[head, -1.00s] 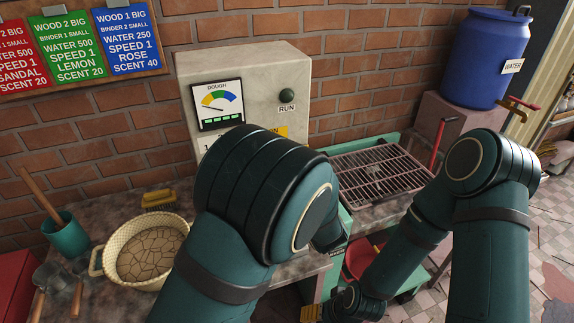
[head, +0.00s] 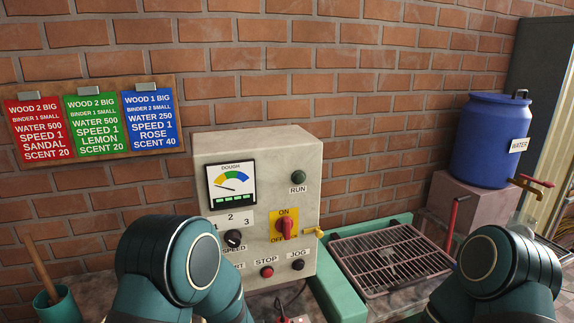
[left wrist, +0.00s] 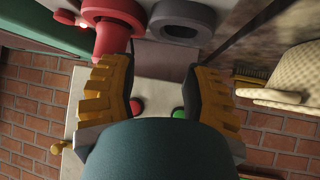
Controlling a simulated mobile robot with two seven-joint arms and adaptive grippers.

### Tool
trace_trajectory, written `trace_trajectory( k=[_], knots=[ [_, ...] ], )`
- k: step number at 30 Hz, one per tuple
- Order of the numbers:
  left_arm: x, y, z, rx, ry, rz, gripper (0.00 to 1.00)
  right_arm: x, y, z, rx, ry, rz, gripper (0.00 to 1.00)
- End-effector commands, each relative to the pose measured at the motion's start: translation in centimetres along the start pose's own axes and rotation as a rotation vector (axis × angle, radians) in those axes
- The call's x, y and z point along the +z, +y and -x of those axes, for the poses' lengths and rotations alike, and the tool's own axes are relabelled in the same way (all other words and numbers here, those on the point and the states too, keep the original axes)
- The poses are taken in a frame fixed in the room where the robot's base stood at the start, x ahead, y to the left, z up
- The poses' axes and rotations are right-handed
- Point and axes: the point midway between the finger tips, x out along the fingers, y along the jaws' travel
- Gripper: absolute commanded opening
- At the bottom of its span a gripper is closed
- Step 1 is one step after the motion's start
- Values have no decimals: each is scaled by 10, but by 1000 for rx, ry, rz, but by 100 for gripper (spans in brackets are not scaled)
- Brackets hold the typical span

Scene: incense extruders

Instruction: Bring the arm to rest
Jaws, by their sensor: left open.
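My left gripper (left wrist: 158,82) is open in the left wrist view, with its two ribbed yellow fingers apart and nothing between them. A red button (left wrist: 136,106) and a green button (left wrist: 178,113) on the grey machine show between and beyond the fingers. In the head view my left arm (head: 178,262) is bent low in front of the machine (head: 258,160), and its gripper is hidden. My right arm (head: 505,265) is at the lower right of the head view, and its gripper is out of frame.
A red funnel-shaped part (left wrist: 112,30) and a grey ring (left wrist: 182,20) lie close to the left fingers. A cream basket (left wrist: 295,85) is at the right. The head view shows a wire rack (head: 390,258), a blue water barrel (head: 492,140) and recipe cards (head: 92,125).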

Motion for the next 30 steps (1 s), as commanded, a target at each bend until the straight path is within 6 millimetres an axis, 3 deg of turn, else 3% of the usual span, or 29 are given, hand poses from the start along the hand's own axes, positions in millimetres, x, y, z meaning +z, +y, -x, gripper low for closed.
trace_trajectory(
  k=[1, 6, 12, 18, 30],
  knots=[
    [29, -16, -2, 20, -93, 21, 48, 1, 2, -5, 0, -2, 0, 71],
    [111, -45, 19, 114, -381, 83, 48, 4, 4, -12, 1, -5, 1, 71],
    [175, -62, 58, 208, -630, 141, 48, 5, 7, -19, 1, -9, 2, 71],
    [198, -66, 81, 253, -734, 162, 48, 6, 7, -21, 2, -10, 3, 71],
    [199, -66, 82, 256, -739, 161, 48, 6, 7, -20, 1, -10, 3, 71]
  ],
)
